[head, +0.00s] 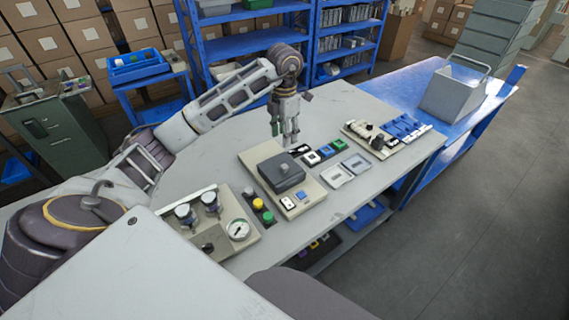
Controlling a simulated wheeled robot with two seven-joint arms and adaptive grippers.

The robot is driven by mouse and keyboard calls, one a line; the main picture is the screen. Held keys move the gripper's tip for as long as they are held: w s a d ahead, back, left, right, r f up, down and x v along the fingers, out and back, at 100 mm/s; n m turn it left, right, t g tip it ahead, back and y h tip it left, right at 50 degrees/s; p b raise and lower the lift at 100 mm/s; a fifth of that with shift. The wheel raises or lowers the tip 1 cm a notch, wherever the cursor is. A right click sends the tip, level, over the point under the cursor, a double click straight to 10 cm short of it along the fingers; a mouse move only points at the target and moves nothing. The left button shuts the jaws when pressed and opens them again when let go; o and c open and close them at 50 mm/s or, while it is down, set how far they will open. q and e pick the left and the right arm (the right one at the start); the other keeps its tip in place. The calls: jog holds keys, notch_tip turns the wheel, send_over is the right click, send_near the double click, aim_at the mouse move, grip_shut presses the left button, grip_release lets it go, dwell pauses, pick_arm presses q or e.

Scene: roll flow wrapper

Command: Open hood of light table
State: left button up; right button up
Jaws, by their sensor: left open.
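The light table (252,158) is a beige base on the grey workbench, near the middle of the head view. Its dark grey hood (287,180) sits down on the base, with a small knob on top. A white and a blue button show on the base's front part. My left gripper (290,142) points down just behind the hood, near the base's back right corner. It is open and empty, apart from the hood as far as I can see. My right gripper is not in view.
Left of the light table are a panel with gauges (238,229) and a strip of coloured buttons (258,203). Right of it lie small coloured blocks and pale trays (355,163). A board with blue parts (404,127) stands farther right. A grey bin (453,96) sits on the blue table.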

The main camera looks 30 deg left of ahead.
aim_at(284, 166)
pick_arm(q)
notch_tip(284, 166, down, 12)
jog(key=shift+r+p, duration=0.1)
jog(key=shift+p, duration=0.45)
jog(key=shift+f, duration=0.95)
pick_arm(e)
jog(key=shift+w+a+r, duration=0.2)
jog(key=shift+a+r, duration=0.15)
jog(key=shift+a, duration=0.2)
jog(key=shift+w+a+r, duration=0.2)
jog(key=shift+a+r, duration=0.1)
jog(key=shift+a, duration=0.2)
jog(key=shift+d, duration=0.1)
pick_arm(q)
grip_shut()
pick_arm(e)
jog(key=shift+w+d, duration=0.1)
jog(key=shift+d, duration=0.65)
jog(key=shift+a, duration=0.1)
